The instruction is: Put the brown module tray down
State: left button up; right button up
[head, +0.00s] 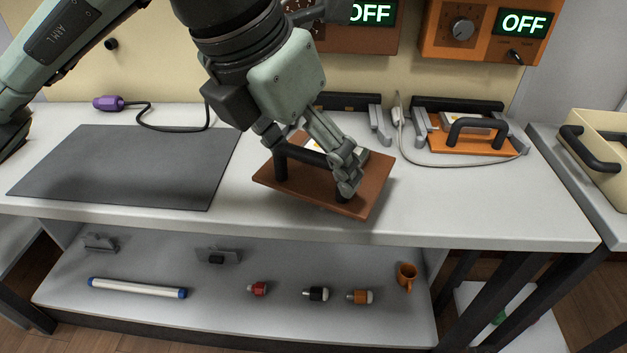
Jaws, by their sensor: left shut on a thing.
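The brown module tray (371,194) is a flat brown plate with a black handle. It is in the middle of the head view, at the front part of the white bench top, tilted slightly in the picture. My left gripper (318,160) reaches down over it and is shut on its black handle. The fingers and wrist hide part of the handle and the tray's top. I cannot tell whether the tray's underside touches the bench. My right gripper is not in view.
A dark grey mat (120,165) lies on the bench at left, with a purple plug (108,103) and black cable behind. An orange tray (470,142) sits in a holder at right. OFF boxes hang behind. The shelf below holds small parts and an orange mug (407,275).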

aim_at(312, 187)
pick_arm(q)
jog(key=shift+w+d+f, duration=0.1)
jog(key=shift+d+f, duration=0.1)
jog(key=shift+d, duration=0.05)
notch_tip(312, 187, down, 4)
jog(key=shift+r, duration=0.1)
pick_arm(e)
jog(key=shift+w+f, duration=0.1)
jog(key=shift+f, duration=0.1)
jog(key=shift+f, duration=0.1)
pick_arm(q)
jog(key=o, duration=1.2)
jog(key=shift+f, duration=0.2)
jog(key=shift+o, duration=1.3)
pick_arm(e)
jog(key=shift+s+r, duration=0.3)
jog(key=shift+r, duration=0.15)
